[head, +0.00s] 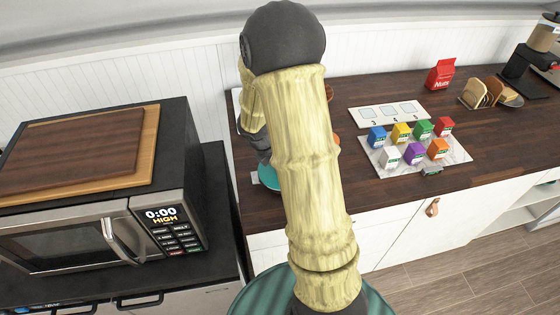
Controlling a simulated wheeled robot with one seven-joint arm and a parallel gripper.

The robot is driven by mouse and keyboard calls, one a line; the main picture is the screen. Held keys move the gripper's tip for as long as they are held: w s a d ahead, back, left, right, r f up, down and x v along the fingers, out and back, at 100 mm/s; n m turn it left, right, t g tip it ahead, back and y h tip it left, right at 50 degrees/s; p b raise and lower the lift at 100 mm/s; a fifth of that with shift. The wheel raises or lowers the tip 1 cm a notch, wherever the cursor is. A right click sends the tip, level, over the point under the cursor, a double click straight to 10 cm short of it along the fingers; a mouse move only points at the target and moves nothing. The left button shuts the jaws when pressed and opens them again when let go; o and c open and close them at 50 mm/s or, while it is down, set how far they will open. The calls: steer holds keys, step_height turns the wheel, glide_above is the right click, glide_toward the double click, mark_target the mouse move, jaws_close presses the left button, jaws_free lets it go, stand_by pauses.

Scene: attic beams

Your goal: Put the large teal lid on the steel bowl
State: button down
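A piece of a teal round thing (269,176), which may be the large teal lid, shows on the dark wooden counter just left of my arm. Most of it is hidden behind the arm. The dark end of my arm, with my gripper (264,156), is just above it. The fingers are too hidden to tell whether they are open or shut, or whether they touch the teal thing. I cannot make out the steel bowl; my arm covers that part of the counter.
A microwave (110,235) with wooden boards (75,150) on top stands at left. Several small coloured boxes stand on a marble tray (455,152), before a numbered white card (388,113). A red bag (441,74) and a bread rack (487,93) are further back. The right front counter is clear.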

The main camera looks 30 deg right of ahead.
steer(key=shift+w+f, duration=0.1)
steer(key=shift+f, duration=0.1)
stand_by(0.5)
steer(key=c, duration=1.6)
jaws_free()
steer(key=o, duration=0.4)
steer(key=shift+s, duration=0.2)
steer(key=o, duration=0.5)
steer(key=shift+w, duration=0.1)
steer(key=shift+r, duration=0.1)
steer(key=shift+r+p, duration=3.45)
